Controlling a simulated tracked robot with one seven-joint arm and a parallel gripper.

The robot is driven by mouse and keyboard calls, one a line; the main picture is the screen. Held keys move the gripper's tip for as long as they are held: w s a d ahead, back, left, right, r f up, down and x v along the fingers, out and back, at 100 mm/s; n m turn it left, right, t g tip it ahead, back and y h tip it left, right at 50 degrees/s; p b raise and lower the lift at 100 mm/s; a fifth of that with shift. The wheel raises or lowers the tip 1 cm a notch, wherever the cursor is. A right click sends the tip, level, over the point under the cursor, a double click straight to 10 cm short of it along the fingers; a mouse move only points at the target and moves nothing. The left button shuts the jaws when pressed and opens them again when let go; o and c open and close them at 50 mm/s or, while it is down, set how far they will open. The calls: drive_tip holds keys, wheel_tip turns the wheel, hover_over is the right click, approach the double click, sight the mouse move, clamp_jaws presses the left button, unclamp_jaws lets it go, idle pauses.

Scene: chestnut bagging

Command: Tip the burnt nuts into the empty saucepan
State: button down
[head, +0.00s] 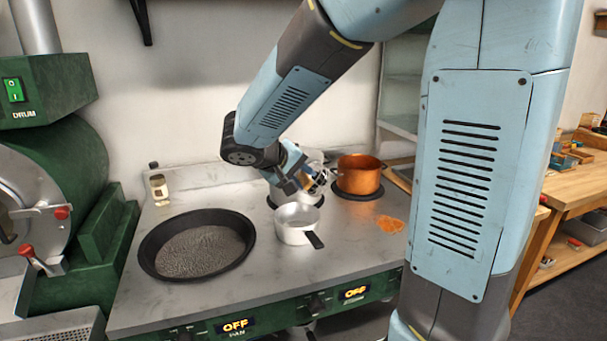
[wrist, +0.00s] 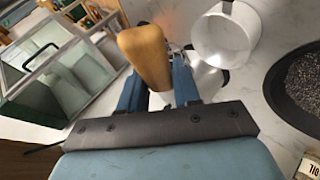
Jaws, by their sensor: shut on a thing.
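My gripper (head: 305,184) is shut on a wooden handle (wrist: 146,58), which fills the space between its fingers in the wrist view. Shiny metal (wrist: 204,82) shows beyond the fingers, but I cannot tell whether it joins the handle. A silver saucepan (head: 294,222) with a black handle stands on the worktop in front of my gripper. Its visible inside looks empty, and it also shows at the top of the wrist view (wrist: 226,38). I cannot make out burnt nuts in either view; my gripper partly hides the silver metal behind it.
A wide black pan (head: 195,245) with dark grainy contents sits left on the worktop (head: 250,285). A copper pot (head: 358,175) stands behind right, with an orange patch (head: 390,225) before it. A small jar (head: 159,188) stands back left. The green drum machine (head: 75,170) borders the left.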

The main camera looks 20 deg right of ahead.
drive_tip(key=a+f+n+t+h, duration=0.5)
drive_tip(key=a+f+h, duration=0.2)
drive_tip(key=f+h, duration=0.5)
drive_tip(key=shift+a+n, duration=0.2)
drive_tip(key=shift+n, duration=0.1)
idle(1.2)
drive_tip(key=shift+h, duration=0.3)
drive_tip(key=shift+r, duration=0.15)
idle(0.7)
